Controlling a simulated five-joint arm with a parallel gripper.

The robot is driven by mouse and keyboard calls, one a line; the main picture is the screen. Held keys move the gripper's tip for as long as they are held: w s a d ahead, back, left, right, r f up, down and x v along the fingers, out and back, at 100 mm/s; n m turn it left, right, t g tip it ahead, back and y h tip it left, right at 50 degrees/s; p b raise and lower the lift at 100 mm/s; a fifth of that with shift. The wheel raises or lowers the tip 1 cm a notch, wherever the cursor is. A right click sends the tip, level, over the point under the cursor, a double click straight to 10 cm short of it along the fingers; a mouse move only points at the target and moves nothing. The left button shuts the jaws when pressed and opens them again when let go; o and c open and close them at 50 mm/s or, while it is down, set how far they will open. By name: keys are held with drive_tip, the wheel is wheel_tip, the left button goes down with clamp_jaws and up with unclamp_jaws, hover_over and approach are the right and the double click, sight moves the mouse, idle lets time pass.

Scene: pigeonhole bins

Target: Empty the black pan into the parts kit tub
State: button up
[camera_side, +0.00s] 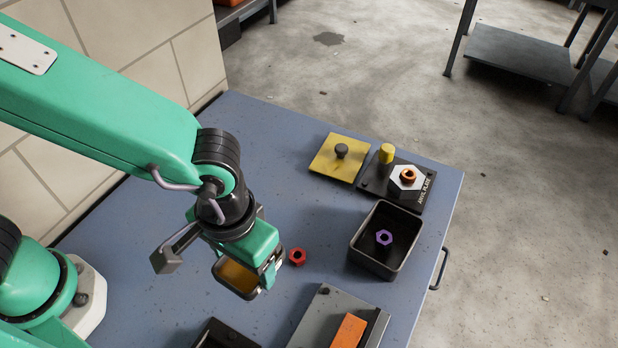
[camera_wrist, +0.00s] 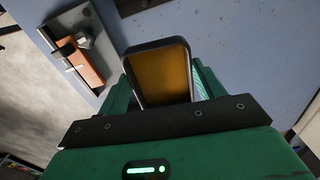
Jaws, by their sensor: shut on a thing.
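My gripper (camera_side: 246,262) is shut on a small dark-rimmed pan (camera_side: 238,277) with an amber inside, held tilted over the table. The pan also shows in the wrist view (camera_wrist: 161,74), between the green fingers, and no loose part can be made out in it. An open black tub (camera_side: 357,252) stands to the right, apart from my gripper, with a purple nut (camera_side: 384,237) inside. A red nut (camera_side: 297,256) is just right of the held pan. No label shows which container is the parts kit tub.
A yellow plate with a black knob (camera_side: 341,151) and a dark plate (camera_side: 372,183) with a white hexagon and orange nut lie at the back. A grey fixture with an orange block (camera_side: 348,331) and another black container (camera_side: 222,334) are at the front.

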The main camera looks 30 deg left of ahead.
drive_tip(key=w+d+r+n, duration=0.4)
drive_tip(key=w+d+r, duration=0.1)
drive_tip(key=w+d, duration=0.4)
drive_tip(key=w+d+r+n, duration=0.4)
drive_tip(key=w+d+r, duration=0.2)
drive_tip(key=w+d, duration=0.3)
drive_tip(key=shift+w+d+n, duration=0.3)
drive_tip(key=shift+w+d, duration=0.1)
drive_tip(key=shift+w, duration=1.35)
drive_tip(key=shift+r, duration=0.15)
drive_tip(key=shift+f, duration=0.2)
wheel_tip(320, 180, down, 6)
drive_tip(key=shift+r, duration=0.25)
drive_tip(key=shift+s+a+r+t+h, duration=0.1)
drive_tip(key=shift+r+t+h, duration=0.05)
drive_tip(key=shift+t+h, duration=0.4)
drive_tip(key=shift+s+a+r+t+h, duration=0.1)
drive_tip(key=shift+t+h, duration=0.35)
drive_tip(key=shift+h, duration=0.2)
drive_tip(key=shift+a+r+t+h, duration=0.1)
drive_tip(key=shift+a+t+h, duration=0.05)
drive_tip(key=shift+t+h, duration=0.6)
